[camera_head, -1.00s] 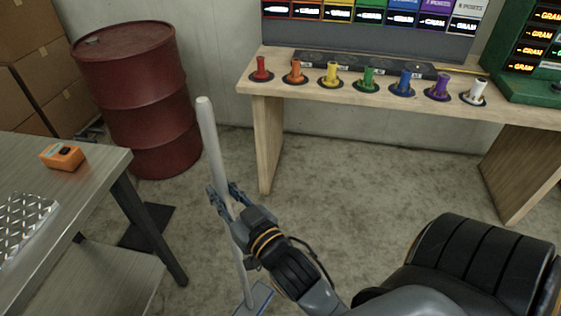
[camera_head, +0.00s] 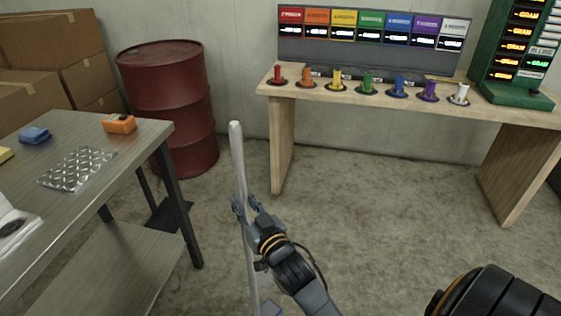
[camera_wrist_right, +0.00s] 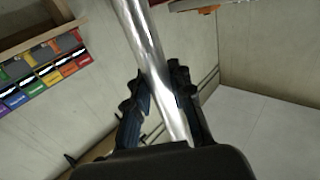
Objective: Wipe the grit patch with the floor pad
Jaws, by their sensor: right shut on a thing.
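The floor pad has a long pale grey handle (camera_head: 239,165) that stands almost upright, leaning slightly. In the right wrist view the handle (camera_wrist_right: 150,50) runs shiny between the fingers (camera_wrist_right: 160,98). I cannot make out a grit patch on the floor. My left gripper is not in view.
A metal table (camera_head: 150,133) stands at left, a red barrel (camera_head: 165,100) behind it. A dark flat piece (camera_head: 171,214) lies on the floor by the table. A wooden bench (camera_head: 400,97) with coloured pegs is at the back. The floor (camera_head: 390,220) before it is clear.

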